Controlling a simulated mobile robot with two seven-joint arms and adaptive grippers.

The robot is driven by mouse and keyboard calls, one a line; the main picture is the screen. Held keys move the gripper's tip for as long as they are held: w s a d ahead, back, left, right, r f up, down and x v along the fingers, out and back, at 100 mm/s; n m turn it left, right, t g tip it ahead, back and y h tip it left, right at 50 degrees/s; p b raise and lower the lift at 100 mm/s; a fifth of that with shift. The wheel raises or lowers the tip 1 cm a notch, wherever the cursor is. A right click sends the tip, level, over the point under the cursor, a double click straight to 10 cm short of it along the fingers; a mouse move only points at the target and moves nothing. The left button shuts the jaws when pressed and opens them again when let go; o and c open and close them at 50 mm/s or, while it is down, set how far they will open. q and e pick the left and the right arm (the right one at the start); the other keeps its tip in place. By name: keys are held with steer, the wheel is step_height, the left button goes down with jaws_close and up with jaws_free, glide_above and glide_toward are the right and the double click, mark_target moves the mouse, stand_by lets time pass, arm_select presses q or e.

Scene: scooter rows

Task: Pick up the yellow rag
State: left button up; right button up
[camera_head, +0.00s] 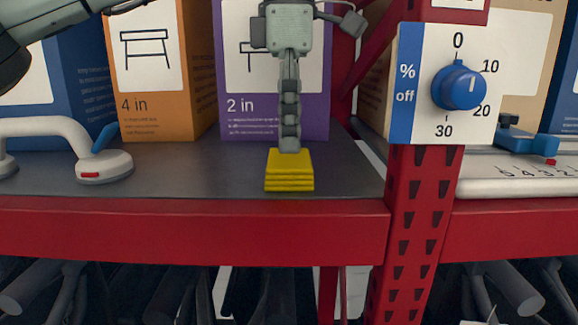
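The yellow rag (289,177) is a small folded stack. It lies near the front edge of the dark shelf (210,178), in front of the purple box. My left gripper (290,148) points straight down over it, with its fingertips at the rag's upper back part. I see the fingers edge-on, one behind the other, so I cannot tell the gap between them or whether they touch the rag. My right gripper is not in view.
A white-handled suction lifter (105,167) stands on the shelf at the left. Orange (160,70) and purple (245,110) boxes stand behind. A red post (425,210) with a blue dial (459,87) rises at the right. Shelf beside the rag is clear.

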arm_select(q)
steer(key=shift+f, duration=1.3)
steer(key=c, duration=0.9)
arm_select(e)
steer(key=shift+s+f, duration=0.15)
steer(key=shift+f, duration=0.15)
arm_select(q)
steer(key=shift+w+r, duration=0.1)
steer(key=shift+r, duration=0.05)
steer(key=shift+r, duration=0.25)
steer(key=r, duration=0.3)
steer(key=shift+s+a+r, duration=0.25)
steer(key=shift+a+r, duration=0.1)
steer(key=shift+r, duration=0.05)
steer(key=s+a+r, duration=0.6)
steer(key=s+a, duration=0.1)
steer(key=a, duration=0.1)
steer(key=shift+s+r, duration=0.25)
steer(key=shift+s, duration=0.05)
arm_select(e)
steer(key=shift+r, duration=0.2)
